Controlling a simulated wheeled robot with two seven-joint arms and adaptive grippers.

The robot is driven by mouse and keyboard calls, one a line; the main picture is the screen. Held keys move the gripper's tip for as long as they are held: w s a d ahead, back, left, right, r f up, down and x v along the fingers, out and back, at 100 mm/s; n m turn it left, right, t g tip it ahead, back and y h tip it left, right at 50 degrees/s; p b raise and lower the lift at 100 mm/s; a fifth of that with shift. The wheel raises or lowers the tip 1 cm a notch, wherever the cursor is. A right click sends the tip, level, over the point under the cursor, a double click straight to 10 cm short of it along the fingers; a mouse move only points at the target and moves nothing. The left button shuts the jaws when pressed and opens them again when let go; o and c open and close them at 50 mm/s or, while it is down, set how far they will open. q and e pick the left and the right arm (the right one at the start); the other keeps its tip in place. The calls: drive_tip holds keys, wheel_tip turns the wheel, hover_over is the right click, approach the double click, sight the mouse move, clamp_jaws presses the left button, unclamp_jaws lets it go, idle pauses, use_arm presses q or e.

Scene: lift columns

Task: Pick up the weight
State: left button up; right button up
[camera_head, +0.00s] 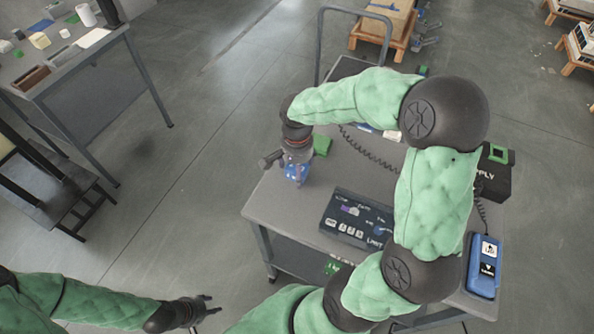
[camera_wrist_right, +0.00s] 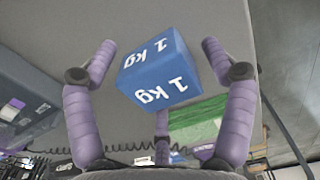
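The weight is a blue block marked "1 kg" (camera_wrist_right: 158,76). It stands on the grey cart top, near its left edge in the head view (camera_head: 293,174). My right gripper (camera_head: 297,168) is over it, pointing down. In the wrist view the purple fingers of my right gripper (camera_wrist_right: 158,48) are spread to both sides of the weight, with small gaps, and a third finger shows below it. My left gripper (camera_head: 214,304) is open and empty, low over the floor area at the lower left.
A green block (camera_head: 321,144) lies close behind the weight; it also shows in the wrist view (camera_wrist_right: 195,122). A dark control panel (camera_head: 355,218), a black supply box (camera_head: 497,170) and a blue device (camera_head: 484,267) are on the cart. A coiled cable (camera_head: 370,150) crosses its top.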

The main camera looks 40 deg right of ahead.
clamp_jaws()
drive_tip(key=shift+r, duration=0.1)
